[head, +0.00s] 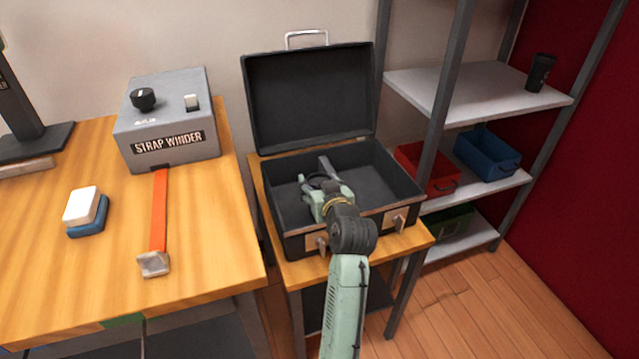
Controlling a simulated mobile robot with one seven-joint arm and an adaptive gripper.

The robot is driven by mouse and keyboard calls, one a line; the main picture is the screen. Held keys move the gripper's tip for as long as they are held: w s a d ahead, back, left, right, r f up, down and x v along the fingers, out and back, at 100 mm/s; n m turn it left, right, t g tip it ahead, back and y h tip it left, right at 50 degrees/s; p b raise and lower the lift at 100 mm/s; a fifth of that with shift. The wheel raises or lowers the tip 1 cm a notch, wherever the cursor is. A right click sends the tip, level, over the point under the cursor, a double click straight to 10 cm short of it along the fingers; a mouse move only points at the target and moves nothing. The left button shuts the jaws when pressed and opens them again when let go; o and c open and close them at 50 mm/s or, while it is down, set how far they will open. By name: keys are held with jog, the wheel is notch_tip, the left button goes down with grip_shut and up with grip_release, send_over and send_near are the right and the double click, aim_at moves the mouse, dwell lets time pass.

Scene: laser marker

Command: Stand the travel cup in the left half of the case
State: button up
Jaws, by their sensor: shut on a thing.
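The open black case (277,222) stands on a small wooden table, its lid raised against the wall. My gripper (315,184) is down inside the left half of the case and shut on a dark, rounded thing, which seems to be the travel cup. My gripper and wrist hide most of it, so I cannot tell whether it stands on the case floor. Another black cup-like tumbler (541,73) stands on the top shelf at the right.
The case's right half (375,180) looks empty. A strap winder (165,115) with an orange strap (159,210) and a sponge-like block (87,210) are on the left bench. A red bin (425,168) and a blue bin (486,153) sit on the shelf.

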jog(key=shift+f, duration=0.2)
jog(key=o, duration=0.7)
jog(key=shift+o, duration=0.2)
jog(key=shift+s+r, duration=0.15)
jog(key=shift+r, duration=0.1)
jog(key=b+v, duration=0.1)
jog(key=v, duration=1)
jog(key=shift+s+d+b, duration=0.2)
jog(key=shift+s+b, duration=0.1)
jog(key=shift+s, duration=0.05)
jog(key=shift+r, duration=0.1)
